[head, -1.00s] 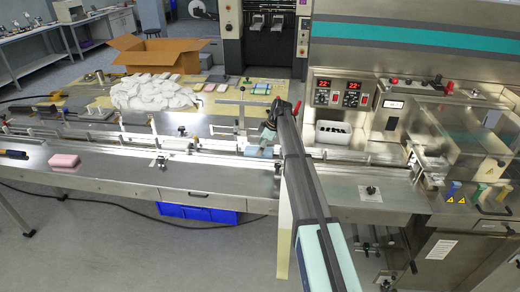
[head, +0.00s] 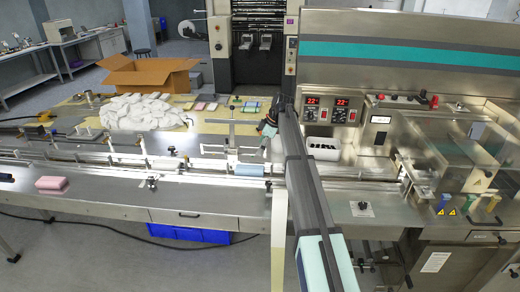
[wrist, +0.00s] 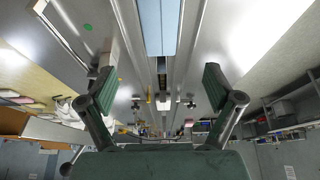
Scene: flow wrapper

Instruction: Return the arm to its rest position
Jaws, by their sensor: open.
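My gripper (head: 267,128) is at the end of my arm, which reaches forward over the middle of the flow wrapper. In the wrist view my gripper (wrist: 160,92) has its two fingers spread wide apart with nothing between them. A light blue block (head: 250,169) lies on the infeed track (head: 200,165) just in front of and below my gripper in the head view. A light blue strip, likely this block, shows beyond the fingertips in the wrist view (wrist: 159,25). My arm hides part of the track behind it.
A pink block (head: 52,184) lies on the front table at left. A white pile (head: 135,112), small coloured packs and an open cardboard box (head: 148,76) stand behind the track. The control panel (head: 333,110) and a white bin (head: 322,143) are right of my arm.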

